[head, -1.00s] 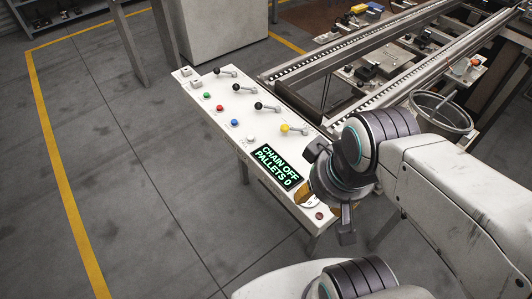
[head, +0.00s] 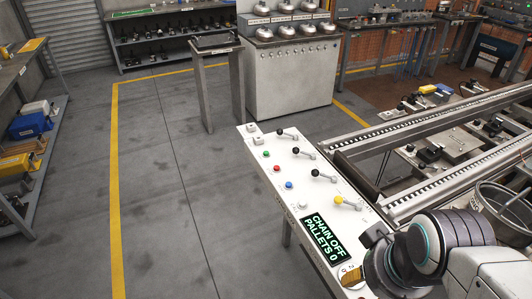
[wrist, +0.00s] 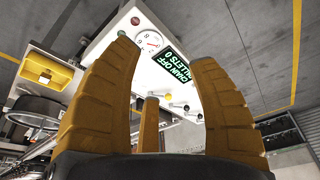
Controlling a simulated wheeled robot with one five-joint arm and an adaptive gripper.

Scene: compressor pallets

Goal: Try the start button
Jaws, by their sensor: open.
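The white control panel (head: 258,160) stands right of centre in the head view. A green button (head: 266,154) sits near its far end, followed towards me by a red button (head: 278,169), a blue button (head: 289,185) and a white button (head: 303,205). I cannot read which is the start button. The display (head: 325,238) reads "CHAIN OFF PALLETS 0". My gripper (head: 378,262) is at the panel's near end, by the dial, apart from the coloured buttons. In the wrist view my gripper (wrist: 165,57) is open and empty, its fingers framing the display (wrist: 170,78) and dial (wrist: 148,42).
Black-knobbed levers (head: 318,174) and a yellow-knobbed lever (head: 345,203) stand up along the panel's right side. The conveyor rails (head: 425,125) and a handwheel (head: 505,207) lie to the right. The floor (head: 190,215) left of the panel is clear.

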